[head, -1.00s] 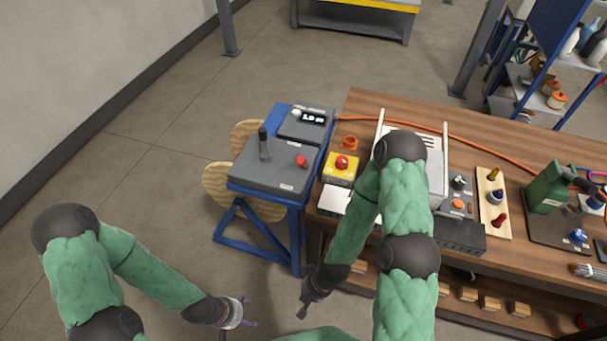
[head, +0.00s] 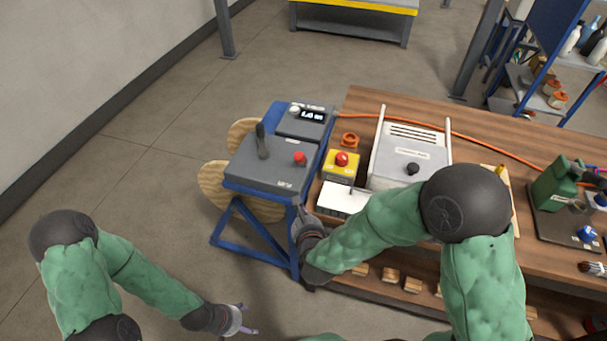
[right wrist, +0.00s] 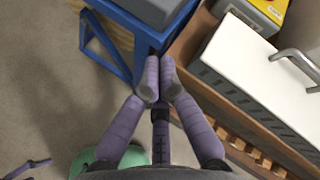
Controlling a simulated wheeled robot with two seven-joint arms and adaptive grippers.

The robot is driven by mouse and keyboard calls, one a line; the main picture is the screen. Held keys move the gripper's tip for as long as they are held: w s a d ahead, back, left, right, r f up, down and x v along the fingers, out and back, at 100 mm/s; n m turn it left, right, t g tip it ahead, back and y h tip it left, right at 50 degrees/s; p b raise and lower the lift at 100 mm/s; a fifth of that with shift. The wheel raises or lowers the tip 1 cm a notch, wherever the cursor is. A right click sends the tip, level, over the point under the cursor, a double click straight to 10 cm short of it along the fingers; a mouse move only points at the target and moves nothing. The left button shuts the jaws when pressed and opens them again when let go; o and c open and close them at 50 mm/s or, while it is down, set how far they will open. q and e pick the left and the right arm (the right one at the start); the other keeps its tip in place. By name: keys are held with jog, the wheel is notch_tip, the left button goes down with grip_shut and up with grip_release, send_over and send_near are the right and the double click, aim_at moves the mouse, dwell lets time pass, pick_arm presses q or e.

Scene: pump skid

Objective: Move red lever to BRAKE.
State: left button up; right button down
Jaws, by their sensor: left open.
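A grey control box (head: 268,165) stands on a blue stand. A small red knob (head: 300,158), which looks like the red lever's end, is near its right side. A taller dark lever (head: 262,141) stands upright on its left. The label lettering is too small to read. My right gripper (head: 298,208) is below and in front of the box, by the stand's right front leg, apart from the red knob. In the right wrist view its purple fingers (right wrist: 159,75) come together with nothing between them. My left gripper (head: 246,318) is open and empty, low over the floor.
The wooden bench (head: 470,120) stands right of the stand. It holds a yellow box with a red button (head: 341,160), a white-topped box (head: 342,198) and a grey machine (head: 410,155). The stand's blue frame (head: 250,235) is close to my right gripper.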

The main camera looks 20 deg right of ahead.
aim_at(301, 160)
jog(key=r+m, duration=0.1)
jog(key=m, duration=0.1)
jog(key=d+r+m+t+h, duration=0.1)
jog(key=r+m, duration=0.1)
jog(key=m, duration=0.1)
jog(key=r+m+t+h+b, duration=0.1)
jog(key=r+m, duration=0.1)
jog(key=shift+s+d+m, duration=0.15)
jog(key=shift+s+m, duration=0.05)
jog(key=shift+m, duration=0.1)
jog(key=shift+w, duration=0.1)
jog(key=b+x, duration=0.3)
jog(key=x, duration=0.6)
jog(key=shift+d+f, duration=0.15)
jog(key=w, duration=0.1)
jog(key=w+r, duration=0.1)
jog(key=w, duration=0.1)
jog(key=w+r, duration=0.1)
jog(key=shift+w+d+b, duration=0.15)
jog(key=shift+w+b, duration=0.05)
jog(key=shift+b, duration=0.1)
jog(key=shift+d+r+g+p, duration=0.1)
jog(key=shift+r+g+p, duration=0.15)
jog(key=shift+p, duration=0.4)
jog(key=shift+w+p, duration=0.15)
jog(key=shift+p, duration=0.15)
